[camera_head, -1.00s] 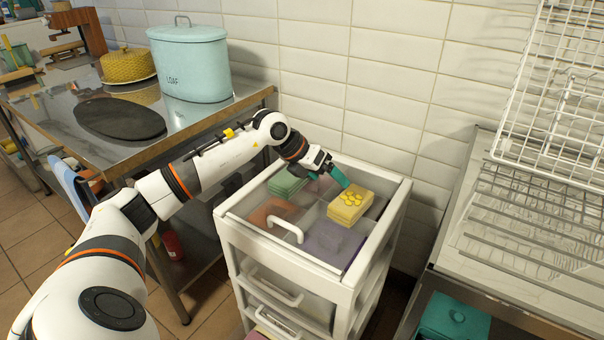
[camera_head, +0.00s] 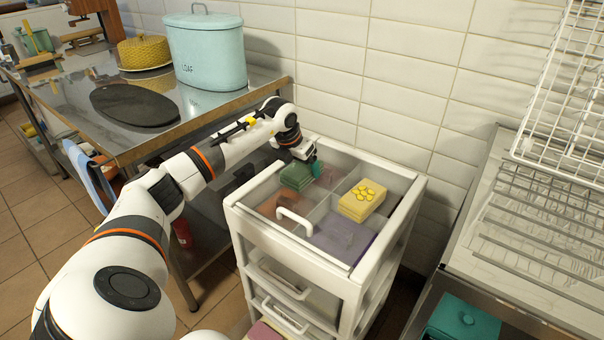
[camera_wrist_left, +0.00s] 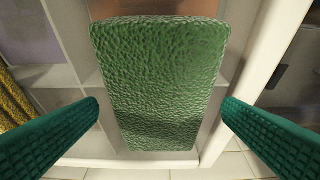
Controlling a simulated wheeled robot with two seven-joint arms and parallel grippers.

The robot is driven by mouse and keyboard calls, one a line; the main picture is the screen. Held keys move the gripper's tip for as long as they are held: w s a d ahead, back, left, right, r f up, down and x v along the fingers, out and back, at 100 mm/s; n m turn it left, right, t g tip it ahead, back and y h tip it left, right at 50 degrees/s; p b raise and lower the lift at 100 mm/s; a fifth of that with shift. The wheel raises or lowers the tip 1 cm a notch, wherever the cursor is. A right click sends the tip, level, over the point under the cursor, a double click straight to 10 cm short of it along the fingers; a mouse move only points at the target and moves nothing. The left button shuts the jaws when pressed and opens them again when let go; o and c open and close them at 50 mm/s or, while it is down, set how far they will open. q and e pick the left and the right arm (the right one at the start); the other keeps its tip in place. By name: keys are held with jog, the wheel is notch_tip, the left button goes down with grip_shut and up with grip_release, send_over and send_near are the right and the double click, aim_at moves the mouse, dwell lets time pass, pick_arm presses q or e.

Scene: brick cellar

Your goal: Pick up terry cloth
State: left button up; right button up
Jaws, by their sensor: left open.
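A green, bumpy-textured folded cloth (camera_head: 297,176), looking like terry cloth, lies in the far left compartment of the white drawer unit (camera_head: 352,286). In the left wrist view the green cloth (camera_wrist_left: 160,75) fills the middle, upright in the picture. My left gripper (camera_head: 312,166) is over the drawer at this cloth. Its teal ridged fingers stand apart, one on each side of the cloth in the left wrist view (camera_wrist_left: 160,108), with nothing held between them. Visible gaps separate the fingers from the cloth there. My right gripper is not in view.
Other compartments hold a yellow honeycomb-patterned stack (camera_head: 362,201), a purple cloth (camera_head: 342,240) and an orange-brown one (camera_head: 278,207). The drawer's walls and dividers stand around them. A metal table (camera_head: 180,128) with a blue loaf tin (camera_head: 206,52) is at left, a wire rack (camera_head: 545,225) at right.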

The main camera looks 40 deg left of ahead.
pick_arm(q)
jog(key=x, duration=0.2)
jog(key=shift+w+f, duration=0.15)
jog(key=shift+f, duration=0.1)
jog(key=c, duration=1)
